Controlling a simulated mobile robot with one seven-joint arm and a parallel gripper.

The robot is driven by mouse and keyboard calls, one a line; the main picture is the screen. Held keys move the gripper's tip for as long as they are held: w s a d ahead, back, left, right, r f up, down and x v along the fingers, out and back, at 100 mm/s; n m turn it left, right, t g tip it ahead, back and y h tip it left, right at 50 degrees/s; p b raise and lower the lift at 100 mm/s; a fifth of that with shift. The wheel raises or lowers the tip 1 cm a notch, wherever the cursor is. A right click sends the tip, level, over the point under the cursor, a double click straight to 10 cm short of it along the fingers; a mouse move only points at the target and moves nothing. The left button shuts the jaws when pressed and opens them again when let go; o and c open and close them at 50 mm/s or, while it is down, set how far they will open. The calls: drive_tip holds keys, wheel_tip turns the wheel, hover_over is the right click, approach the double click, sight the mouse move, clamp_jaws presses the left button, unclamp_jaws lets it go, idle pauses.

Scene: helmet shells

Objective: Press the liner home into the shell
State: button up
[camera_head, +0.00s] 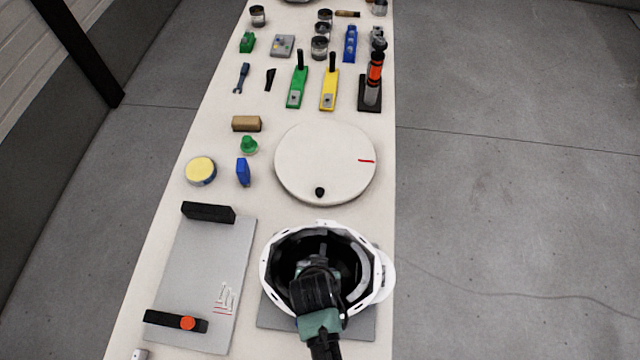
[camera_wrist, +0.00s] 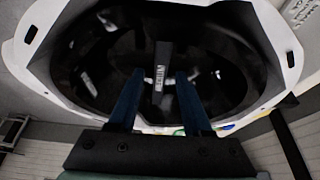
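The white helmet shell (camera_head: 268,262) lies with its opening up on a grey plate (camera_head: 270,318) at the front right of the table. A dark liner (camera_head: 345,254) lines its inside; how deep it is seated I cannot tell. My gripper reaches down over the opening, and its fingertips are hidden in the head view. In the wrist view, the two blue fingers of my gripper (camera_wrist: 160,75) stand apart inside the white rim (camera_wrist: 268,45). A dark upright piece with a pale label (camera_wrist: 161,60) shows between them, with gaps on both sides. The dark liner (camera_wrist: 225,60) surrounds them.
A grey board (camera_head: 200,270) with black blocks lies left of the shell. A round white turntable (camera_head: 325,150) with a black knob stands behind it. The table's right edge is close to the shell.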

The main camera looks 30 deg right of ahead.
drive_tip(key=shift+r, duration=0.1)
drive_tip(key=v, duration=1.2)
drive_tip(key=shift+r, duration=0.1)
drive_tip(key=w+r+n+t, duration=0.2)
drive_tip(key=w+r+t, duration=0.6)
drive_tip(key=w+r, duration=0.95)
wheel_tip(320, 180, up, 17)
drive_tip(key=w+a+n+t, duration=0.2)
drive_tip(key=t, duration=0.3)
drive_tip(key=s+a+r+n+t, duration=0.1)
drive_tip(key=s+a+r+t, duration=0.1)
drive_tip(key=r, duration=0.8)
drive_tip(key=s+a+r+n+t+y, duration=0.1)
drive_tip(key=s+r+t, duration=0.3)
drive_tip(key=r, duration=0.6)
drive_tip(key=s+a+r+t+y, duration=0.1)
drive_tip(key=s+a+r+t, duration=0.2)
drive_tip(key=r, duration=0.8)
drive_tip(key=shift+s+n+t, duration=0.4)
drive_tip(key=shift+t, duration=0.4)
